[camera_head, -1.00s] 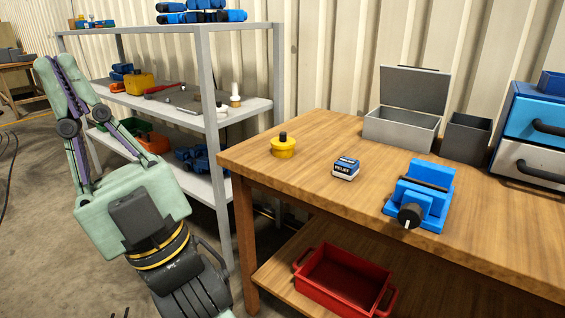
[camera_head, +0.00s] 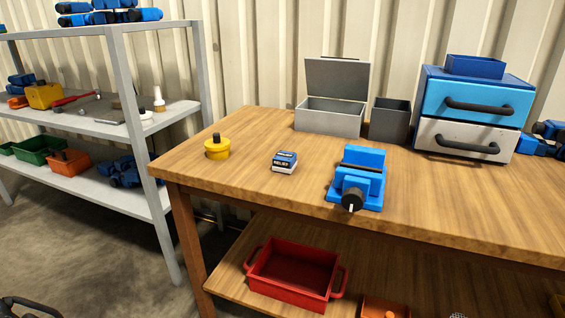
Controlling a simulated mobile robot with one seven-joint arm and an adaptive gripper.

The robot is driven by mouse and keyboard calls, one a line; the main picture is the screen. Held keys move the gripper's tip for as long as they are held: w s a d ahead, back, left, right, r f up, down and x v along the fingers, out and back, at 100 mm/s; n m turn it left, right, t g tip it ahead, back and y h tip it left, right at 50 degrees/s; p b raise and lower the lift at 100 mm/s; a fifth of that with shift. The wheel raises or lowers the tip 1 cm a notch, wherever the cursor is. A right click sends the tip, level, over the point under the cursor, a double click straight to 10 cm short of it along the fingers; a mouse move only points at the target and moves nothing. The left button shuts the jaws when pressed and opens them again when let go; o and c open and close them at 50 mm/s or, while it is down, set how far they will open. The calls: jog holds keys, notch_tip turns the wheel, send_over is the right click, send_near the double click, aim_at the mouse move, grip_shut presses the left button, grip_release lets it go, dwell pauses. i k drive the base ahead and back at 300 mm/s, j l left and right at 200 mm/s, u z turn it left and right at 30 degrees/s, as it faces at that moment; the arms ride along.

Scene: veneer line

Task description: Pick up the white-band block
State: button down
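The white-band block (camera_head: 284,162) is a small block with a blue top and a white band around its lower part, with dark lettering on its front. It sits upright on the wooden workbench (camera_head: 245,190), towards the left part of the top. It lies between a yellow knobbed cylinder on its left and a blue vise on its right, touching neither. Nothing hides it. My gripper is not in view. Only a dark curved part, which seems to be mine, shows at the bottom left corner.
The yellow cylinder (camera_head: 217,150) and blue vise (camera_head: 356,181) flank the block. Behind stand an open grey box (camera_head: 330,117), a grey bin (camera_head: 389,121) and a drawer unit (camera_head: 472,112). A red tray (camera_head: 291,277) is on the lower shelf. Grey shelving (camera_head: 132,113) stands left.

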aim_at(284, 161)
jog(key=i+l+z, duration=0.25)
jog(key=i, duration=0.25)
jog(key=i+l+z, duration=0.3)
jog(key=i, duration=0.25)
